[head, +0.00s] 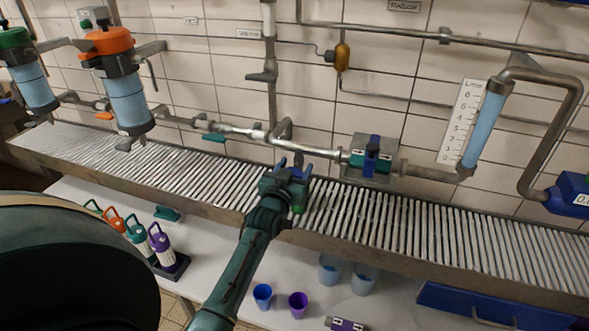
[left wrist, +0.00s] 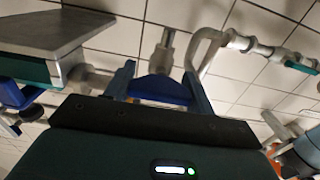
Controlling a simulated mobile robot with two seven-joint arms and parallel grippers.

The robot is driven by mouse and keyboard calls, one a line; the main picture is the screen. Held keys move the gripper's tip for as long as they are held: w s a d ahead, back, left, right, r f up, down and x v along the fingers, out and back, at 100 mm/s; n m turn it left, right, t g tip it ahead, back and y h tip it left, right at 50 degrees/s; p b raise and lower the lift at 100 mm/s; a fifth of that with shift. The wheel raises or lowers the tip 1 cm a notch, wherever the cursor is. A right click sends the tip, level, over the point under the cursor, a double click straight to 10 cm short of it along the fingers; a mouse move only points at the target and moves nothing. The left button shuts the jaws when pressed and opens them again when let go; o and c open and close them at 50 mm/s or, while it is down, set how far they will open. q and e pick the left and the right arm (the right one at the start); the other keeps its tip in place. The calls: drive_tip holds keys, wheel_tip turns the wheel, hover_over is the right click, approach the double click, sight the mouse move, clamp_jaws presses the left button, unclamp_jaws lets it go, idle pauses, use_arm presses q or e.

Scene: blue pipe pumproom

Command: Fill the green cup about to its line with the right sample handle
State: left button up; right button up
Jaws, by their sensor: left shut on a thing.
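My left gripper (head: 287,166) is raised over the slatted conveyor, just below the pale pipe. In the left wrist view its fingers (left wrist: 160,85) close on a dark blue thing (left wrist: 158,92), mostly hidden; I cannot tell what it is. A green lever (head: 214,138) and an orange lever (head: 104,116) sit along the wall pipe. I cannot tell which is the right sample handle. My right gripper is not in view.
The slatted conveyor (head: 440,232) runs under the pipes. A blue valve unit (head: 372,155) and graduated sight tube (head: 485,125) stand right. A blue cup (head: 262,294), purple cup (head: 298,304) and pale-blue clear cups (head: 365,280) are on the lower table. Several coloured bottles (head: 160,242) stand left.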

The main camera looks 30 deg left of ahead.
use_arm(q)
drive_tip(key=shift+c, duration=1.3)
drive_tip(key=shift+r+n+p, duration=0.15)
drive_tip(key=shift+n+p, duration=0.6)
drive_tip(key=shift+n, duration=0.05)
drive_tip(key=shift+f, duration=0.2)
drive_tip(key=o, duration=1)
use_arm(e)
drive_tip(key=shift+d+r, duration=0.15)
